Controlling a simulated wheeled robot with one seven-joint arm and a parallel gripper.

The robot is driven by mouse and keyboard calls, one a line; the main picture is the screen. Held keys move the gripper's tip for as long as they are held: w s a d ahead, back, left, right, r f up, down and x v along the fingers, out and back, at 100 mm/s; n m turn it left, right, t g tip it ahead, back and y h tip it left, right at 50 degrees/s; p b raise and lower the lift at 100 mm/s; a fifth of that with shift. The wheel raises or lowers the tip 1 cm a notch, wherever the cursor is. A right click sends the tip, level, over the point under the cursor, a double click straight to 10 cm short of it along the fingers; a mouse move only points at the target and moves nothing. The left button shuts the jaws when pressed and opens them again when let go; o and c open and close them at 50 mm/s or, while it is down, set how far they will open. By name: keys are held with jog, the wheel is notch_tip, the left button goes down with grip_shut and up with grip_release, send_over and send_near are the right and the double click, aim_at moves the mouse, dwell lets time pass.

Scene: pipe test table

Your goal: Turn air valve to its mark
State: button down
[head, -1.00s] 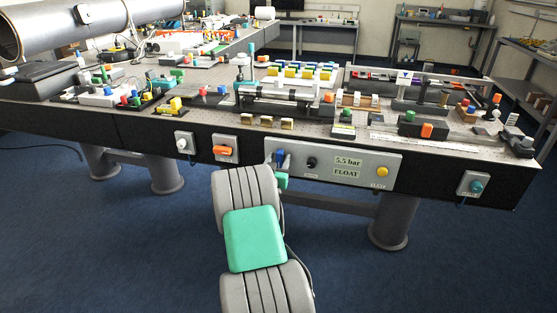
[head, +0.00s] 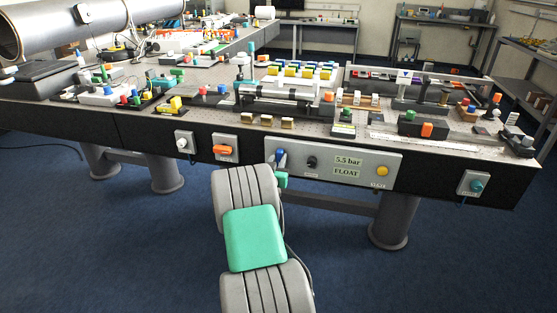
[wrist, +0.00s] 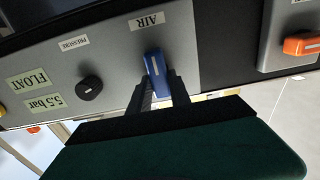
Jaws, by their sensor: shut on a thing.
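The air valve is a blue handle (wrist: 157,72) with a white line on it, on a grey panel under a label reading AIR, upside down in the wrist view. My gripper (wrist: 160,82) has its two dark fingers on either side of the handle, shut on it. The handle stands nearly upright in the wrist view, slightly tilted. In the head view the blue handle (head: 280,155) shows at the panel's left end, just above my arm, which hides most of my gripper. I cannot make out a target mark.
A black pressure knob (wrist: 90,88) sits beside the valve on the same panel, with plates reading 5.5 bar and FLOAT. An orange handle (head: 224,150) is on a separate box to the left. A yellow button (head: 382,171) is at the panel's right end.

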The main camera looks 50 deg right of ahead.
jog(key=shift+n, duration=0.3)
jog(key=n+b, duration=0.1)
jog(key=n, duration=0.2)
jog(key=shift+w+f+b, duration=0.1)
jog(key=shift+w+b, duration=0.1)
jog(key=shift+b, duration=0.2)
jog(key=n, duration=0.5)
jog(key=shift+w+a+b, duration=0.15)
jog(key=shift+b, duration=0.15)
jog(key=n, duration=0.3)
jog(key=n+p, duration=0.1)
jog(key=n, duration=0.5)
jog(key=shift+w+f, duration=0.15)
jog(key=shift+f, duration=0.2)
jog(key=c, duration=1.2)
grip_release()
